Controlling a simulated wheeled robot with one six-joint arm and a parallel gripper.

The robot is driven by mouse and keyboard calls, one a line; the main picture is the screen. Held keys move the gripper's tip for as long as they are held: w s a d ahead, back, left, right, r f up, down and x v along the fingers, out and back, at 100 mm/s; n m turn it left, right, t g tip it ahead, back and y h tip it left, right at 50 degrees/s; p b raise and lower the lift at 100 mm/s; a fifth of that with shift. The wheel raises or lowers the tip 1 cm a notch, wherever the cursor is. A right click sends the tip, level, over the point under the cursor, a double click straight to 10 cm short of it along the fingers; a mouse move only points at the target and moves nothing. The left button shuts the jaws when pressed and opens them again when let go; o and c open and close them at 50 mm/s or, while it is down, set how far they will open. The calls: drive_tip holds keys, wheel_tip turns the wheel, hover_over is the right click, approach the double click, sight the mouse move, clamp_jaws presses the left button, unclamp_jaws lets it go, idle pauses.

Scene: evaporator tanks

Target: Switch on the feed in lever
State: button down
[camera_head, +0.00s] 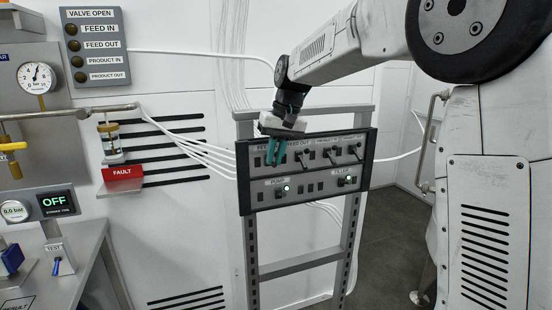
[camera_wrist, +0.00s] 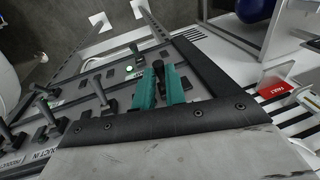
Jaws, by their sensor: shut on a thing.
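The feed in lever (camera_wrist: 159,68) is a dark lever at the left end of the top row on the black-framed grey switch panel (camera_head: 245,185). My gripper (camera_head: 275,158) comes down over the panel's upper left corner, with its teal fingers in front of the FEED IN switch. In the wrist view my gripper (camera_wrist: 160,84) has one teal finger on each side of the lever and is shut on it. The fingers hide most of the lever in the head view. Its exact tilt is hard to tell.
FEED OUT lever (camera_head: 304,156) stands close to the right of my fingers, with more levers beyond. Green lamps (camera_head: 287,188) glow on the lower row. The VALVE OPEN board (camera_head: 95,45) has dark lamps. A red FAULT box (camera_head: 122,178) is at left.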

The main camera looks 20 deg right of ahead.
drive_tip(key=shift+w+r+g, duration=0.15)
drive_tip(key=shift+w+g, duration=0.05)
drive_tip(key=shift+g, duration=0.4)
drive_tip(key=c, duration=1.5)
unclamp_jaws()
drive_tip(key=shift+o, duration=0.2)
drive_tip(key=shift+r, duration=0.15)
wheel_tip(320, 180, up, 7)
drive_tip(key=d, duration=0.1)
drive_tip(key=shift+d+r, duration=0.2)
drive_tip(key=shift+d, duration=0.05)
